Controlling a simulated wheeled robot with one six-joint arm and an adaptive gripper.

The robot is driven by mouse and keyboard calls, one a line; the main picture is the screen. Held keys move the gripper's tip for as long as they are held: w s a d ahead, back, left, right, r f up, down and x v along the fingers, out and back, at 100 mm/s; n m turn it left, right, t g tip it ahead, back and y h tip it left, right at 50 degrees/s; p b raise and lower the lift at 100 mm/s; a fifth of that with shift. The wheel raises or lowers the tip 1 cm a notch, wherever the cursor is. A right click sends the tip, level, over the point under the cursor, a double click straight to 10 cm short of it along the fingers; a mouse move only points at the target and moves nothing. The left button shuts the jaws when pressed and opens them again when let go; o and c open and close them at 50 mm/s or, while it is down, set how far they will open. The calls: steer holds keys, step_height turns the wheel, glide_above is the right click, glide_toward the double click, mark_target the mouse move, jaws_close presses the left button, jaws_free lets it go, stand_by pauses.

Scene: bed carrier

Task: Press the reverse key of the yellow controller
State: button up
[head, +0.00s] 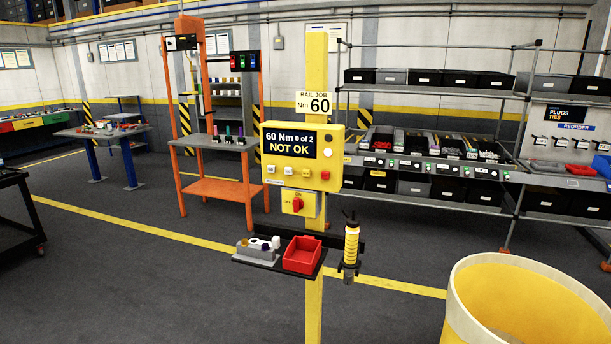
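The yellow controller (310,180) hangs on a yellow post in the middle of the head view. Its dark display (290,145) reads "60 Nm 0 of 2" and "NOT OK". A row of small keys (288,171) runs below the display: pale ones on the left and an orange-red one (325,175) at the right. Their labels are too small to read, so I cannot tell which key is reverse. My gripper is not in view.
A red rotary switch (297,204) is below the controller. A shelf with a red bin (302,254) and a yellow-black tool (350,250) stick out lower down. A large yellow drum (462,322) stands at the front right.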

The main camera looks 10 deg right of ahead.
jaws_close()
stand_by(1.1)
